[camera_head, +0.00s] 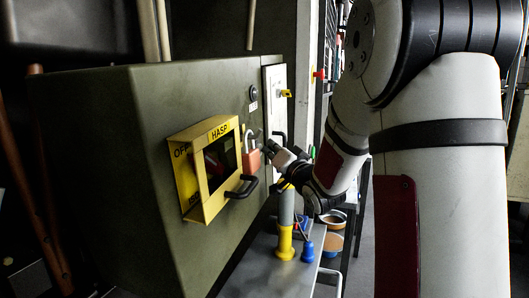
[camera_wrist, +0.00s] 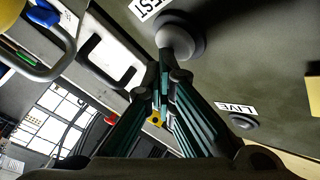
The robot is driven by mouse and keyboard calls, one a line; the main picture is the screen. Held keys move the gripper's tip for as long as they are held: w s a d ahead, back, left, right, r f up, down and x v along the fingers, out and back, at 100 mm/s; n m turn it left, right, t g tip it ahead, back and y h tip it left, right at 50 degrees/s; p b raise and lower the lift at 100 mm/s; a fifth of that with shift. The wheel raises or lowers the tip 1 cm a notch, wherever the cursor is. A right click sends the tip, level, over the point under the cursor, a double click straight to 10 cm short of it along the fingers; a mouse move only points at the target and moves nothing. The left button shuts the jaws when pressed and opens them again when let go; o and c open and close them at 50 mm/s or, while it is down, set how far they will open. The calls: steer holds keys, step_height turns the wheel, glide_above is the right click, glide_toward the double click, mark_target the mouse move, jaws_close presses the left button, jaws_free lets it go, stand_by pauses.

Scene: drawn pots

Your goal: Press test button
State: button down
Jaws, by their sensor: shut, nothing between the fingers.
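In the wrist view, a round grey button (camera_wrist: 180,38) stands out from an olive panel, beside a white label reading TEST (camera_wrist: 148,6), partly cut off by the frame edge. My gripper (camera_wrist: 164,62) is shut and empty, its fingertips at the button's lower left edge; I cannot tell whether they touch it. In the head view my gripper (camera_head: 266,147) is at the front of the olive cabinet (camera_head: 120,130), just right of a red padlock (camera_head: 252,160). The button cannot be made out there.
A yellow HASP box (camera_head: 187,178) and a black handle (camera_head: 241,187) stick out left of my gripper. A small dark round fitting (camera_wrist: 243,121) sits by a LIVE label (camera_wrist: 236,107). A yellow-based post (camera_head: 285,243) and a blue item (camera_head: 307,250) stand on a grey surface below.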

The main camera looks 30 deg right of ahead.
steer(key=shift+w+a, duration=0.35)
stand_by(0.3)
steer(key=shift+a+r, duration=0.1)
steer(key=shift+s, duration=0.1)
stand_by(0.5)
steer(key=s+d+p, duration=0.1)
steer(key=s+d, duration=0.3)
steer(key=s, duration=0.1)
stand_by(0.5)
steer(key=shift+d, duration=0.1)
stand_by(0.4)
